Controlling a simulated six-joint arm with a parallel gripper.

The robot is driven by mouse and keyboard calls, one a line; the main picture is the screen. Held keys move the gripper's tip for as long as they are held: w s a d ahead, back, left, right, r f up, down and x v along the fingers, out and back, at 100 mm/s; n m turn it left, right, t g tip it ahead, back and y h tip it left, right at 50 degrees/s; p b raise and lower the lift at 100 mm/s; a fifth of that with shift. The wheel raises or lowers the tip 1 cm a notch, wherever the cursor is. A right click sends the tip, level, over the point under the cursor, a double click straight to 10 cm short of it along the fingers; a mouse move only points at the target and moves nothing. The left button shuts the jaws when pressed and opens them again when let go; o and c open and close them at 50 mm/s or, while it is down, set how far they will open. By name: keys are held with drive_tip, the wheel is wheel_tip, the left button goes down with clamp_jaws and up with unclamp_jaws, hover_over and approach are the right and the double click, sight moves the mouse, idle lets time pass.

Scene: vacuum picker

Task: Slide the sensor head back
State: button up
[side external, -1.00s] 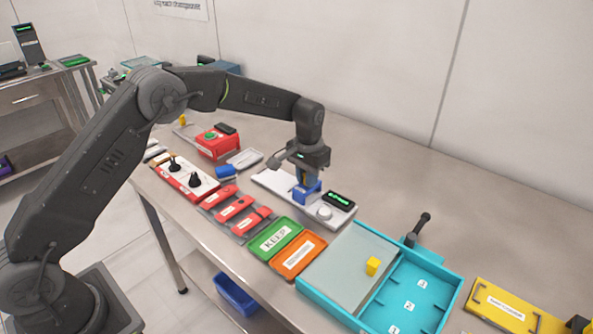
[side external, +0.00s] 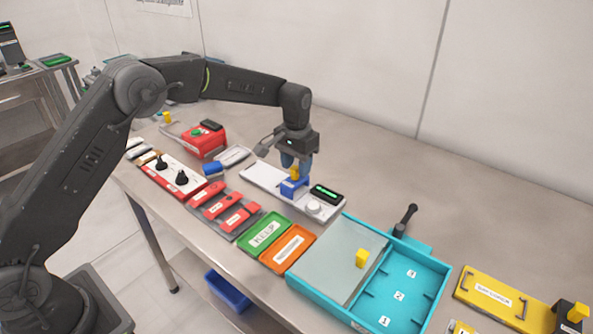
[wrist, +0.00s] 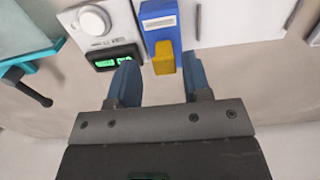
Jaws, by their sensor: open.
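The sensor head is a blue block (side external: 293,189) with a white label and a yellow tab (side external: 295,172). It sits on a long white base (side external: 262,174) that carries a green-lit display (side external: 326,193) and a white round knob (side external: 313,207). In the wrist view the blue block (wrist: 158,22) and yellow tab (wrist: 164,58) lie ahead of the fingers. My gripper (side external: 295,160) is open, with its blue fingertips just above the block. In the wrist view my gripper (wrist: 158,75) has the tab's end between its fingertips, with gaps on both sides.
Green (side external: 264,234) and orange (side external: 288,250) labelled trays lie in front. A red box (side external: 203,139) stands to the left. The table behind the base is clear.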

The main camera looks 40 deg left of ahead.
sight(295, 171)
wheel_tip(295, 171, up, 12)
drive_tip(key=shift+f, duration=0.25)
drive_tip(key=s+a+r+t, duration=0.1)
drive_tip(key=s+r+t, duration=0.1)
drive_tip(key=s+r, duration=0.5)
drive_tip(key=s+a+r+t, duration=0.1)
drive_tip(key=s+r, duration=0.3)
drive_tip(key=s, duration=0.7)
drive_tip(key=s+f+t, duration=0.1)
drive_tip(key=s+f, duration=0.2)
drive_tip(key=s, duration=0.5)
drive_tip(key=s+f+t, duration=0.1)
drive_tip(key=s+f, duration=0.2)
drive_tip(key=s, duration=0.6)
drive_tip(key=shift+s+a+t, duration=0.2)
drive_tip(key=shift+a+t, duration=0.1)
drive_tip(key=shift+f, duration=0.1)
